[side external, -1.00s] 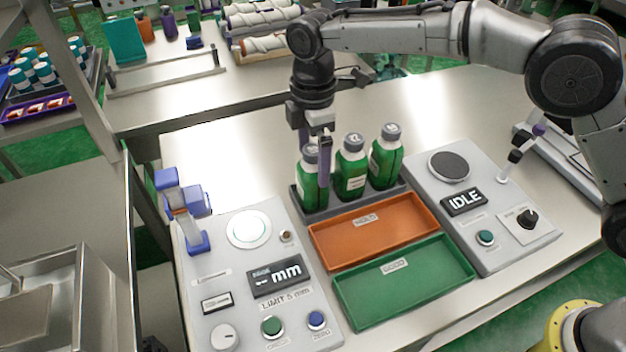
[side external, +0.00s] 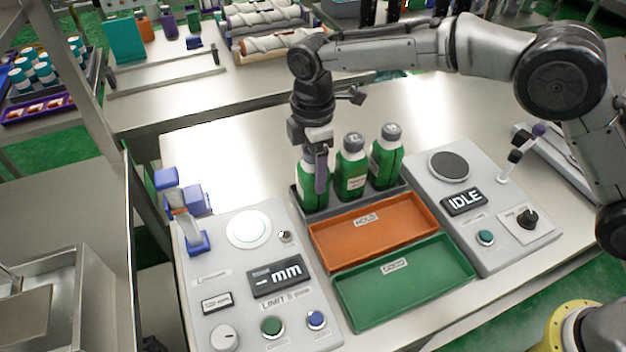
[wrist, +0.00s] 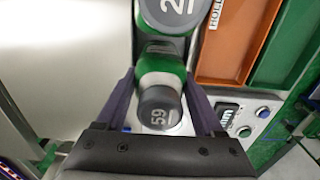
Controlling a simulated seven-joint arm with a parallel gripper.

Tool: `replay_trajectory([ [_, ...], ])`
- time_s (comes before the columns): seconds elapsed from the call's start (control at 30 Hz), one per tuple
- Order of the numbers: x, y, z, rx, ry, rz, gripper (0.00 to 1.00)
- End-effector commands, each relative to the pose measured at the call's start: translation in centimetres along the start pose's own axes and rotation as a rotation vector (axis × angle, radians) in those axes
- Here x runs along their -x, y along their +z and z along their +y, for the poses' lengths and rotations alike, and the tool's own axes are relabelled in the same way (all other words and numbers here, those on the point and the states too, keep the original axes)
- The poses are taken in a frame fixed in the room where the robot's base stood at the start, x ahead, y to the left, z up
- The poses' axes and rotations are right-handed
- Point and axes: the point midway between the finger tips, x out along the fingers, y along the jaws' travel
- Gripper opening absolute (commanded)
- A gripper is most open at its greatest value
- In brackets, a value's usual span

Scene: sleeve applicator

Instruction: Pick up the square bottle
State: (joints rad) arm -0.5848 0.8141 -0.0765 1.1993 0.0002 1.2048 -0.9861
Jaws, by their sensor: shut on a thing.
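Three green bottles with grey caps stand upright in a row in a dark tray (side external: 318,214): a left bottle (side external: 307,190), a middle bottle (side external: 351,180) and a right bottle (side external: 386,162). My gripper (side external: 314,178) points down and is shut on the left bottle, with its purple fingers on either side of it. In the wrist view, the held bottle's cap (wrist: 160,105), marked 59, lies between the fingers. A neighbouring cap (wrist: 168,12) shows just beyond it. I cannot tell which bottle is square. The held bottle appears to be still in the tray.
An orange HOLD tray (side external: 375,232) and a green GOOD tray (side external: 405,283) lie empty in front. A panel with an mm display (side external: 276,275) stands left, and an IDLE panel (side external: 464,202) right.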

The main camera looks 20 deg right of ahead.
Motion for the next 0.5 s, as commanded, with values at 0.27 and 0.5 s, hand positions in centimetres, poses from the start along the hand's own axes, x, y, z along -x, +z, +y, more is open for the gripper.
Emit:
replay_trajectory([
  [0.27,0.20,-0.04,0.05,0.000,0.003,0.002,0.00],
  [0.5,0.72,-0.06,0.08,0.000,0.005,0.003,0.00],
])
